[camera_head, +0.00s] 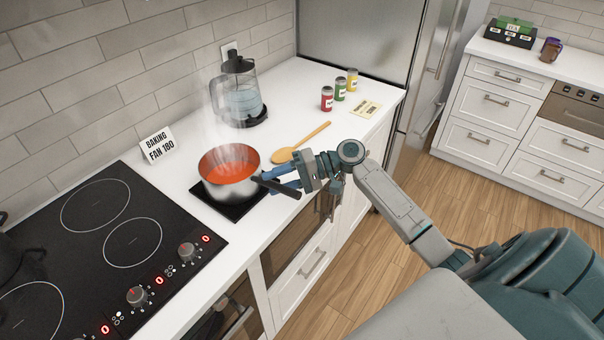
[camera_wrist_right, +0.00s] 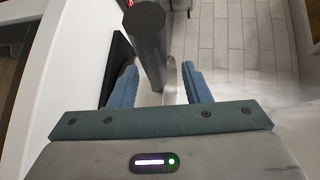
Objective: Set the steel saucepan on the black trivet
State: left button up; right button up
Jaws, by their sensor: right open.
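The steel saucepan (camera_head: 212,191), filled with steaming red soup, stands upright on the black trivet (camera_head: 238,211) on the white counter. The pan's dark handle (camera_head: 286,187) points right, toward my right gripper (camera_head: 270,179). In the right wrist view the handle (camera_wrist_right: 148,45) lies between the two spread blue fingers of the gripper (camera_wrist_right: 160,84), with a gap to the right finger. The gripper is open beside the pan. My left gripper is out of view.
A black cooktop (camera_head: 112,245) lies left of the pan, with a dark pot (camera_head: 14,255) at its edge. A wooden spoon (camera_head: 300,144), a glass appliance (camera_head: 240,92), a sign (camera_head: 158,146) and several cans (camera_head: 340,89) surround the pan. Counter between spoon and cans is clear.

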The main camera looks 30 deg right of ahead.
jog(key=b+v, duration=0.4)
jog(key=v, duration=0.6)
jog(key=shift+d, duration=0.25)
jog(key=shift+s, duration=0.1)
